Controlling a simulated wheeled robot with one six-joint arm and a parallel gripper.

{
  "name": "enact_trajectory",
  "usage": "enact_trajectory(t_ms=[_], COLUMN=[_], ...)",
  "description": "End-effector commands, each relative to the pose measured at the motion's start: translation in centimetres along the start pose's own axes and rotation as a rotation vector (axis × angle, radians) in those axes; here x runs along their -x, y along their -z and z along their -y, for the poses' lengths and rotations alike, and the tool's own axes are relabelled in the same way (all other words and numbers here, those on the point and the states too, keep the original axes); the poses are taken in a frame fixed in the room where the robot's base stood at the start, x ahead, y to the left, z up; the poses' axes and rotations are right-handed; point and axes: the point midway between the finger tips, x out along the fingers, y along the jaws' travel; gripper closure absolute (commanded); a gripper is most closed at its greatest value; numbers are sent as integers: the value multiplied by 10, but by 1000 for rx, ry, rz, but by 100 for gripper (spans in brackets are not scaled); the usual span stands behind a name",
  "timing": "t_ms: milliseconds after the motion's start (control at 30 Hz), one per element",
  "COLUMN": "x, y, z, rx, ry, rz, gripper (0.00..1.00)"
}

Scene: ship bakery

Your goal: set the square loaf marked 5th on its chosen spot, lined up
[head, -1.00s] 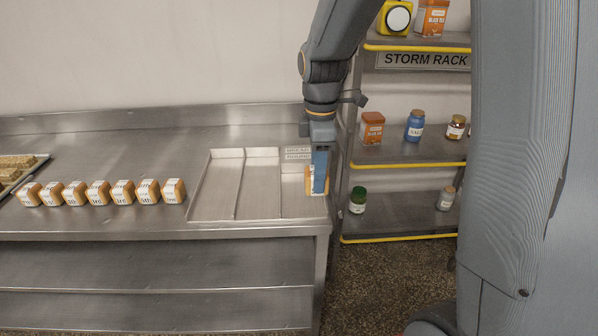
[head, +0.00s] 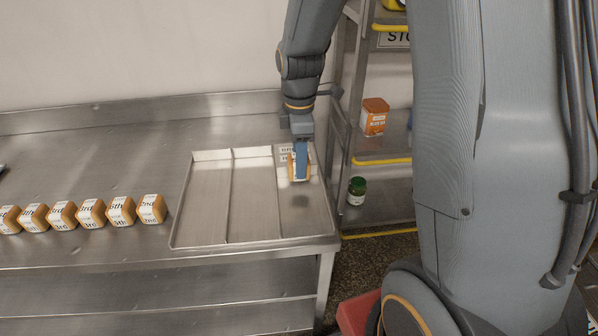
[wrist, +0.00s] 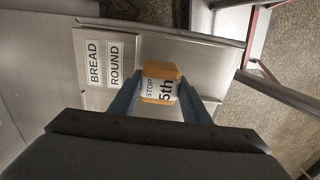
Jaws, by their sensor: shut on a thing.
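The square loaf marked 5th (wrist: 158,84) is between the fingers of my gripper (wrist: 160,100) in the wrist view, its label reading STOP and 5th. In the head view my gripper (head: 301,165) is shut on this loaf (head: 293,167) and holds it above the right compartment of a shallow metal tray (head: 203,205). Labels reading BREAD and ROUND (wrist: 104,62) are at the tray's edge in the wrist view. The tray's three compartments show no loaf resting in them.
A row of several labelled loaves (head: 91,213) stands on the steel counter (head: 110,160) left of the tray. A rack (head: 385,160) with an orange tin (head: 374,116) and a green-lidded jar (head: 357,190) stands close to the right of the counter.

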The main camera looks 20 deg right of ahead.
Motion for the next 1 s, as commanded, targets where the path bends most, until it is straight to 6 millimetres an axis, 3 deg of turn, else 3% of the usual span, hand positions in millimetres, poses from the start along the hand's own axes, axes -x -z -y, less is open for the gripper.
enact_trajectory(t_ms=[400, 867, 900, 1000], x=[-43, -50, -50, -50], y=[2, 2, 2, 2], z=[1, 0, 0, 0], rx=[4, 4, 4, 4], ry=[2, 0, -1, 0], rz=[0, 0, 0, 0], gripper=[80, 80, 50, 49])
